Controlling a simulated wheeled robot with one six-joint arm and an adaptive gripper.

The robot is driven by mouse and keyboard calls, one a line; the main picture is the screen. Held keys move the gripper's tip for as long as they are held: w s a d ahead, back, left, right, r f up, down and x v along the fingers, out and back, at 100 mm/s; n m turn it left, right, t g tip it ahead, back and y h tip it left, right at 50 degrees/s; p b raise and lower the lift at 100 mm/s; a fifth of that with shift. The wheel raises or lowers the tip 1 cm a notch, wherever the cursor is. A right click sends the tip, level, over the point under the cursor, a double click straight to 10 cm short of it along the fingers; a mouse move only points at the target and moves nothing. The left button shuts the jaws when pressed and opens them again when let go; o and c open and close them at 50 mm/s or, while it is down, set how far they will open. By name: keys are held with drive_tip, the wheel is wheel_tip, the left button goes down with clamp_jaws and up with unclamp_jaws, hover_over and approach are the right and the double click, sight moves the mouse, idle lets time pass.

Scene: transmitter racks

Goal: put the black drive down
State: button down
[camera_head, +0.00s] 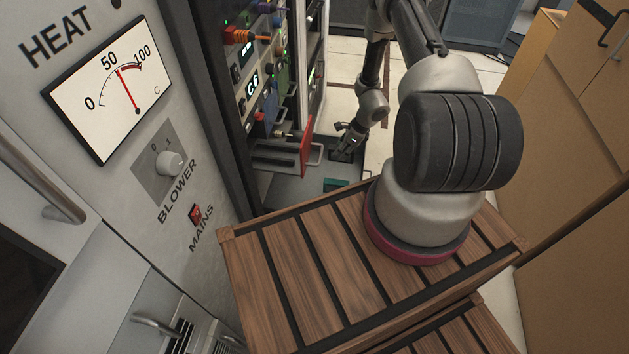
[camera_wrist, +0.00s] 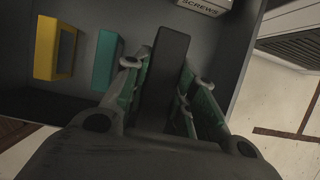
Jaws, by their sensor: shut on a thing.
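The black drive (camera_wrist: 169,62) is a long dark block between the two fingers of my gripper (camera_wrist: 160,90) in the wrist view. The fingers are shut on its sides and its far end sticks out past them. In the head view my gripper (camera_head: 345,146) is small and points down over a dark grey tray (camera_head: 285,196) beside the rack; the drive (camera_head: 341,156) is hard to make out there. The tray's floor (camera_wrist: 85,93) shows below the drive in the wrist view. I cannot tell whether the drive touches it.
A teal block (camera_wrist: 108,60) lies just left of the drive, with a yellow frame-like block (camera_wrist: 52,48) further left. A white box marked SCREWS (camera_wrist: 205,4) is at the top. A red-fronted unit (camera_head: 306,146) juts from the rack (camera_head: 245,75) near my gripper.

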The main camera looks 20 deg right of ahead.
drive_tip(key=f, duration=0.3)
drive_tip(key=w+f, duration=0.1)
drive_tip(key=f, duration=0.2)
drive_tip(key=w+d+f, duration=0.1)
drive_tip(key=f, duration=0.2)
drive_tip(key=shift+w+d+f, duration=0.1)
drive_tip(key=shift+w+f, duration=0.05)
drive_tip(key=shift+f, duration=0.15)
drive_tip(key=c, duration=1.2)
unclamp_jaws()
drive_tip(key=shift+f, duration=0.1)
drive_tip(key=shift+o, duration=0.2)
